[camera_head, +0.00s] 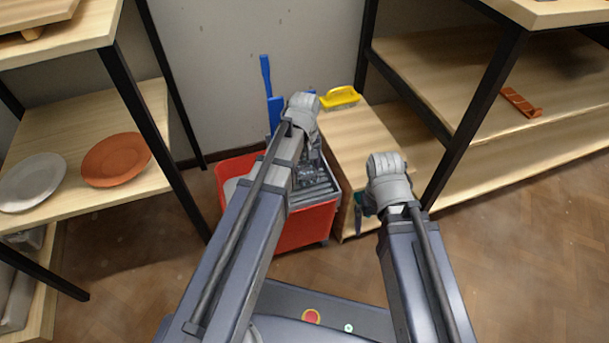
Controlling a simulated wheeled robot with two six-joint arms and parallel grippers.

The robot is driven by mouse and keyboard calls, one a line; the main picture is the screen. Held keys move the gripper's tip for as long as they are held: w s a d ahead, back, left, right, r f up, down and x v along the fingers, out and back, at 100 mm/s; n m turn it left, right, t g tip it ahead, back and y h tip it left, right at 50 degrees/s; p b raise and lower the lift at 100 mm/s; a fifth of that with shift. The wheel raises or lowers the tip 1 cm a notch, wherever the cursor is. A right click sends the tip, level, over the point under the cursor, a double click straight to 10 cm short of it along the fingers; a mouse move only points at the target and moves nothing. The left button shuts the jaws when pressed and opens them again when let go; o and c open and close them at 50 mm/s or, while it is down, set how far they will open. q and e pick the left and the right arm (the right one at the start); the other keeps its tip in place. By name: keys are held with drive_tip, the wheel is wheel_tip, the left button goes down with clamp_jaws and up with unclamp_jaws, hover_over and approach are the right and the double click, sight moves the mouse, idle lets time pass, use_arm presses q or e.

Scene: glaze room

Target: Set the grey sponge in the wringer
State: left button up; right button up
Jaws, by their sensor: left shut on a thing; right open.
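The wringer (325,190) is a grey slatted part on the right side of a red mop bucket (305,228). My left gripper (308,178) points down over the wringer, low and close to its slats. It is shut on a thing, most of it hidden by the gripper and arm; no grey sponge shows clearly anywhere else. Whether the held thing touches the wringer I cannot tell. My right gripper (360,215) is open and points down beside the low wooden bench, right of the bucket.
A yellow block with a handle (340,97) lies on the far end of the wooden bench (350,140). A blue handle (267,80) stands behind the bucket. Shelves flank both sides, with an orange plate (116,159) and a grey plate (33,182) at left. An orange-brown piece (521,102) lies at right.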

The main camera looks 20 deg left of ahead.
sight(304, 173)
use_arm(q)
drive_tip(key=shift+f+b, duration=1.35)
drive_tip(key=shift+f, duration=0.3)
drive_tip(key=shift+f, duration=0.2)
drive_tip(key=o, duration=1.4)
drive_tip(key=shift+c, duration=0.2)
drive_tip(key=shift+r, duration=0.15)
wheel_tip(304, 173, up, 12)
drive_tip(key=p, duration=1.2)
